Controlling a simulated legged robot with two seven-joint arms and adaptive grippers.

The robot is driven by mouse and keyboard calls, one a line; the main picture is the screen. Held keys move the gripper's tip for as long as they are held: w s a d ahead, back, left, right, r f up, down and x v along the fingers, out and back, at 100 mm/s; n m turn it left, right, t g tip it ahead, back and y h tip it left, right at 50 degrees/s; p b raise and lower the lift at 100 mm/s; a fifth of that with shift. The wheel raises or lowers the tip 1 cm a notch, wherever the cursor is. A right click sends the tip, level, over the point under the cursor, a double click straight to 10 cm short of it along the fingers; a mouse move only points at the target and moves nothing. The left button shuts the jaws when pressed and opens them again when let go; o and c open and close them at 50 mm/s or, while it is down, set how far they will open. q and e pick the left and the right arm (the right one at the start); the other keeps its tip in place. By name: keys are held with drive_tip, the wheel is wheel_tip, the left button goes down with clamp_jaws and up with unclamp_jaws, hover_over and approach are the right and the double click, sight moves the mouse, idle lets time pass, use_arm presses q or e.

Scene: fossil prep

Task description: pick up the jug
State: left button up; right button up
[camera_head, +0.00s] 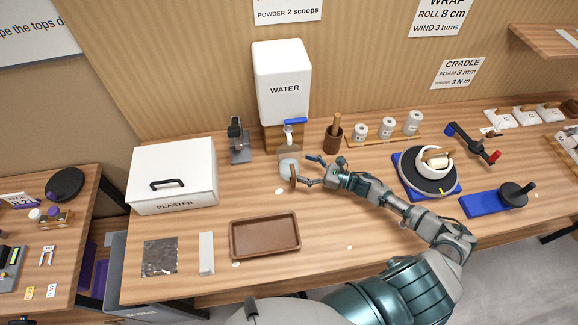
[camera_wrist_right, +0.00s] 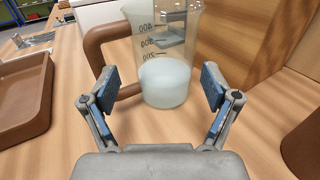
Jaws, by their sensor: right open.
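The jug (camera_head: 289,166) is a clear graduated vessel with a brown handle, standing on the table under the water dispenser's tap. In the right wrist view the jug (camera_wrist_right: 165,75) stands upright just ahead, with pale liquid in its lower part and its handle to the left. My right gripper (camera_head: 305,171) is open, with its fingers reaching toward the jug from the right. In the right wrist view the right gripper (camera_wrist_right: 163,92) has its two blue-padded fingers spread apart, with the jug between and beyond them. The gripper holds nothing. My left gripper is not in view.
The white water dispenser (camera_head: 282,75) with a blue tap lever stands behind the jug. A brown tray (camera_head: 265,251) lies in front, and a brown cup (camera_head: 333,139) stands to the right. A white plaster box (camera_head: 172,175) is at the left. Bare table lies around the arm.

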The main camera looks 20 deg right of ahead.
sight(297, 164)
drive_tip(key=x, duration=0.2)
drive_tip(key=shift+w+a+p, duration=0.1)
drive_tip(key=shift+w+p, duration=0.25)
drive_tip(key=shift+w+a+f, duration=0.1)
drive_tip(key=shift+w+a, duration=0.05)
drive_tip(key=shift+w, duration=0.15)
drive_tip(key=shift+d+f, duration=0.1)
drive_tip(key=shift+d, duration=0.15)
drive_tip(key=shift+c, duration=0.2)
drive_tip(key=c, duration=0.4)
drive_tip(key=shift+a, duration=0.1)
drive_tip(key=c, duration=0.4)
drive_tip(key=shift+a, duration=0.1)
drive_tip(key=shift+c, duration=0.5)
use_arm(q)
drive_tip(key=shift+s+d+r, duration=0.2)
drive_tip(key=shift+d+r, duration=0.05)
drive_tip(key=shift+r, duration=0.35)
use_arm(e)
drive_tip(key=shift+a, duration=0.15)
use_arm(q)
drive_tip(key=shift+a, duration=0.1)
